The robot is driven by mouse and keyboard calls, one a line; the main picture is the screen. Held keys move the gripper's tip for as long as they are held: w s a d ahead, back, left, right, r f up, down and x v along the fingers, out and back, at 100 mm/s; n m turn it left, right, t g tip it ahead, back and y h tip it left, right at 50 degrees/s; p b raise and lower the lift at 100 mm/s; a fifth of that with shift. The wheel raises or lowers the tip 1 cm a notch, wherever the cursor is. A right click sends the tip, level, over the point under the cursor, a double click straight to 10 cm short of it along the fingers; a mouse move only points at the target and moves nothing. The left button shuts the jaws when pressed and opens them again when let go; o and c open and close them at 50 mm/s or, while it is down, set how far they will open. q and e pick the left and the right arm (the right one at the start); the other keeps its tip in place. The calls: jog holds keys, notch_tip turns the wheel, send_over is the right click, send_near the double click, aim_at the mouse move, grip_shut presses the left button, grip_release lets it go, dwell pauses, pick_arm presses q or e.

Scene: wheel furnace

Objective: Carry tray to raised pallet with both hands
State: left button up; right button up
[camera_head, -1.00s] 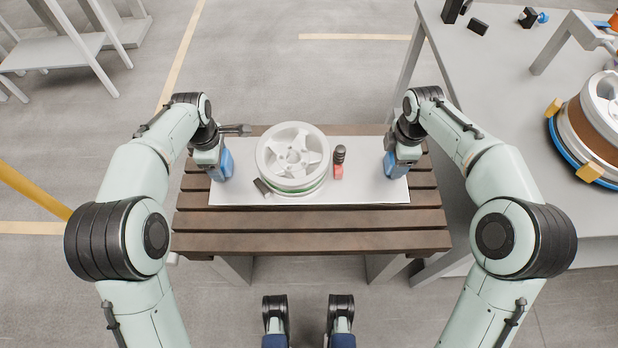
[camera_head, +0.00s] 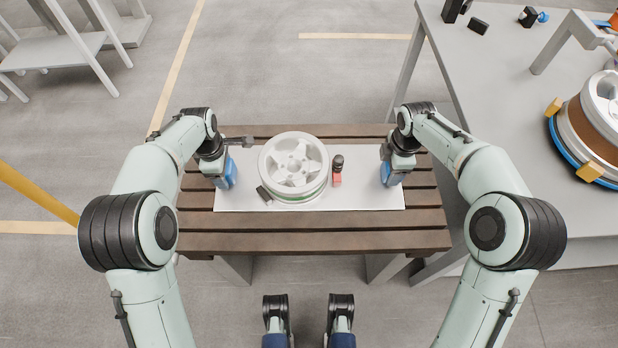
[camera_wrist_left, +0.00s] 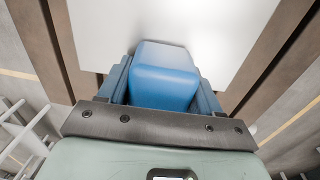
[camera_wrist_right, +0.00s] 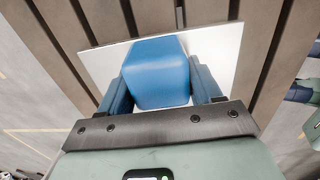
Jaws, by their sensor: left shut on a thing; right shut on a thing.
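The tray (camera_head: 240,203) is a flat white board with a blue handle at each end. It lies level on or just above the raised pallet (camera_head: 315,241) of brown slats; I cannot tell whether they touch. A white spoked wheel (camera_head: 293,165) lies flat near the tray's middle. My left gripper (camera_head: 226,176) is shut on the left blue handle (camera_wrist_left: 165,72). My right gripper (camera_head: 391,172) is shut on the right blue handle (camera_wrist_right: 155,68). In both wrist views the fingers flank the handles.
A small red-and-black item (camera_head: 337,172) and a dark block (camera_head: 264,195) sit beside the wheel. A dark tool (camera_head: 237,142) shows at the tray's far left. A grey table (camera_head: 490,90) with wheel parts stands right. Floor behind the pallet is clear.

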pick_arm(q)
jog(key=o, duration=1.6)
pick_arm(e)
jog(key=o, duration=1.6)
pick_arm(q)
jog(key=shift+o, duration=0.2)
pick_arm(e)
jog(key=shift+o, duration=0.2)
pick_arm(q)
jog(key=r, duration=1.2)
jog(key=shift+s, duration=0.4)
pick_arm(e)
notch_tip(320, 180, up, 12)
jog(key=shift+s, duration=0.45)
